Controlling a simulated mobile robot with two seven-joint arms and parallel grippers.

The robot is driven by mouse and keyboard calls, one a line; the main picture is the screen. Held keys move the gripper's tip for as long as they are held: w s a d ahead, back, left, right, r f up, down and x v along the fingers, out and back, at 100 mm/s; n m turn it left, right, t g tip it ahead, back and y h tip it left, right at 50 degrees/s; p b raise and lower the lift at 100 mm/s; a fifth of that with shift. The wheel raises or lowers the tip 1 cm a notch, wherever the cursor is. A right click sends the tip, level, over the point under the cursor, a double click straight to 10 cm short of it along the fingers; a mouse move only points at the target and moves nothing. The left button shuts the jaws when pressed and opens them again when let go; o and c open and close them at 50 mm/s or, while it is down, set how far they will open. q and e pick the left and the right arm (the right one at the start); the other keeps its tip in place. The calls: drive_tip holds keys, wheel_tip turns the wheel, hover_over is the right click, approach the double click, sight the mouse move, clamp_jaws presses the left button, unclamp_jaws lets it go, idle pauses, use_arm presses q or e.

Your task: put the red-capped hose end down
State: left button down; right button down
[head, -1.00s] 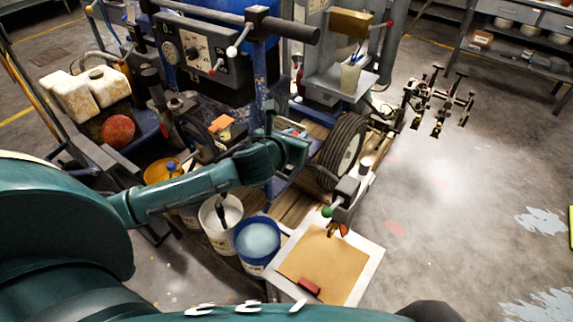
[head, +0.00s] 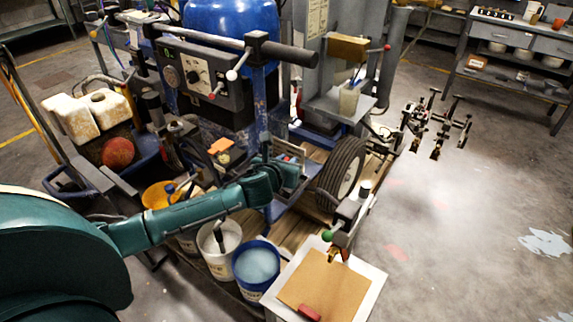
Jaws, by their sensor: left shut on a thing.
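My left arm reaches in from the left over the buckets, and its teal wrist ends at my left gripper (head: 290,170), beside the striper's wheel and frame. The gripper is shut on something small. A small red and blue piece (head: 289,157) shows at the gripper and may be the red-capped hose end; the fingers and frame partly hide it, so I cannot tell its full shape. My right gripper is out of view.
A white bucket (head: 219,246) and a blue-rimmed bucket (head: 257,263) stand below the arm. A brown sheet on a white board (head: 371,293) bears a red block (head: 309,313). The wheel (head: 341,172) is close to the gripper. Open floor (head: 450,220) lies to the right.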

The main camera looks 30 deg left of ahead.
use_arm(q)
drive_tip(key=shift+f, duration=0.25)
drive_tip(key=shift+f, duration=0.2)
drive_tip(key=c, duration=1.3)
unclamp_jaws()
